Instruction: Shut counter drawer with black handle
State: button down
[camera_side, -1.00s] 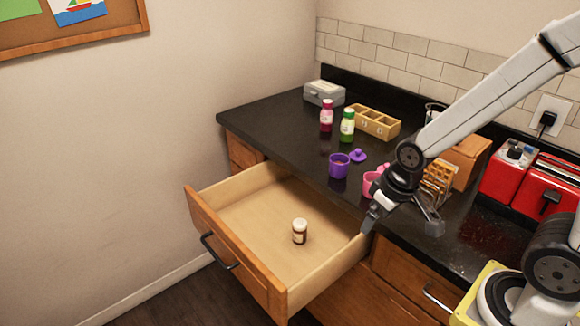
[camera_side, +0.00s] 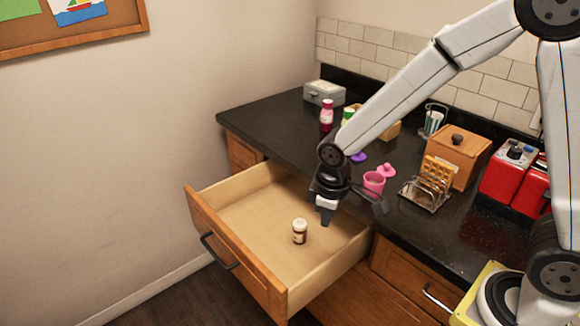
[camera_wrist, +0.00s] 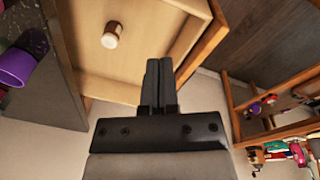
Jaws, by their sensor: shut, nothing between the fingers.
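The wooden counter drawer (camera_side: 262,210) is pulled out under the black countertop, and it also shows in the wrist view (camera_wrist: 110,85). Its black handle (camera_side: 219,250) is on the front panel, which faces the lower left. A small brown bottle with a white cap (camera_side: 299,231) stands inside the drawer; the wrist view shows it too (camera_wrist: 110,36). My gripper (camera_side: 325,219) is shut and empty, pointing down above the right part of the drawer. In the wrist view its closed fingers (camera_wrist: 160,75) lie over the drawer near its edge.
A second drawer with a silver handle (camera_side: 438,297) is closed at the right. On the counter stand a pink cup (camera_side: 373,183), a toast rack (camera_side: 434,185), a wooden box (camera_side: 458,155), red bottle (camera_side: 327,115) and grey box (camera_side: 324,93). Floor left of the drawer is clear.

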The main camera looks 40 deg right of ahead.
jog(key=w+a+f+n, duration=0.2)
jog(key=a, duration=0.1)
jog(key=w+a+f+n+g+h, duration=0.1)
jog(key=w+a+n, duration=0.1)
jog(key=a, duration=0.2)
jog(key=w+a+f+n, duration=0.2)
jog(key=a, duration=0.2)
jog(key=shift+a+f+h, duration=0.15)
jog(key=shift+f+h, duration=0.15)
jog(key=shift+f, duration=0.05)
jog(key=a+f+n+h, duration=0.2)
jog(key=a+f+n, duration=0.4)
jog(key=a, duration=0.5)
jog(key=shift+f, duration=0.75)
jog(key=shift+f, duration=0.15)
send_near(267, 303)
notch_tip(267, 303, down, 5)
jog(key=shift+d, duration=0.6)
jog(key=shift+d, duration=0.15)
